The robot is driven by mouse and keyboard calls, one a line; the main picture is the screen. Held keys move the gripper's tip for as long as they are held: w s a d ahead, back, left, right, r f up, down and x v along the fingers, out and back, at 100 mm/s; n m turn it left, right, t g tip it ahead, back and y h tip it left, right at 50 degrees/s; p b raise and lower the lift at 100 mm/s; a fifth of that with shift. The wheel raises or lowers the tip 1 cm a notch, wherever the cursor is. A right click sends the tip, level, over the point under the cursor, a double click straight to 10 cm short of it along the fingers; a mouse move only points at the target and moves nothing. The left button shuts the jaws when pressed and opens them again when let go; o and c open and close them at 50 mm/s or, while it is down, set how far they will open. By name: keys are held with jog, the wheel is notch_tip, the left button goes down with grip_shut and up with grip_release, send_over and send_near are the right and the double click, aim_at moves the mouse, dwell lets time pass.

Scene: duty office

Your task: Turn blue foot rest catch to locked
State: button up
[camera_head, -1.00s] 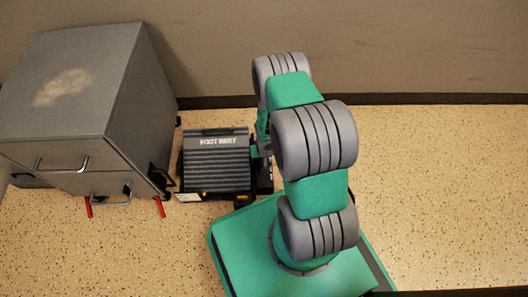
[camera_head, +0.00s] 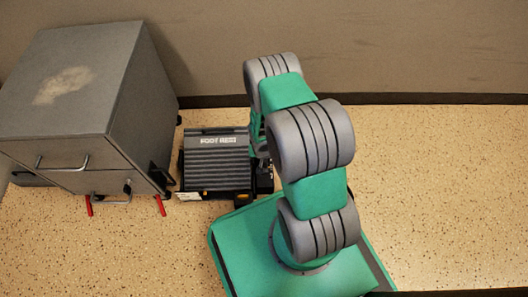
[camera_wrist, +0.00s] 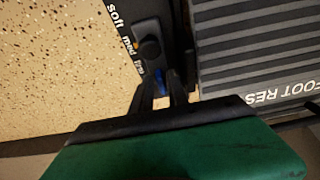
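The foot rest (camera_head: 217,165) is a dark ribbed slab on the floor beside the cabinet; its lettering is partly covered by my arm. In the wrist view its ribbed top (camera_wrist: 255,45) is at the right. A dark side panel beside it carries a round black knob (camera_wrist: 150,48) marked soft, med and firm. The blue catch (camera_wrist: 162,82) shows as a small blue patch below the knob. My gripper (camera_wrist: 163,88) has its two dark fingers on either side of the blue patch; whether they touch it is not clear. The catch's setting cannot be read.
A grey cabinet (camera_head: 65,90) with drawer handles and red feet stands close to the left of the foot rest. The wall and dark skirting (camera_head: 430,98) run behind. The speckled floor (camera_head: 440,190) at right is clear.

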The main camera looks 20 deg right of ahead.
jog(key=shift+o, duration=1.2)
jog(key=shift+w+r, duration=0.1)
jog(key=shift+w, duration=0.05)
jog(key=shift+r, duration=0.2)
jog(key=p+v, duration=0.4)
jog(key=v, duration=0.3)
jog(key=shift+s+r, duration=0.2)
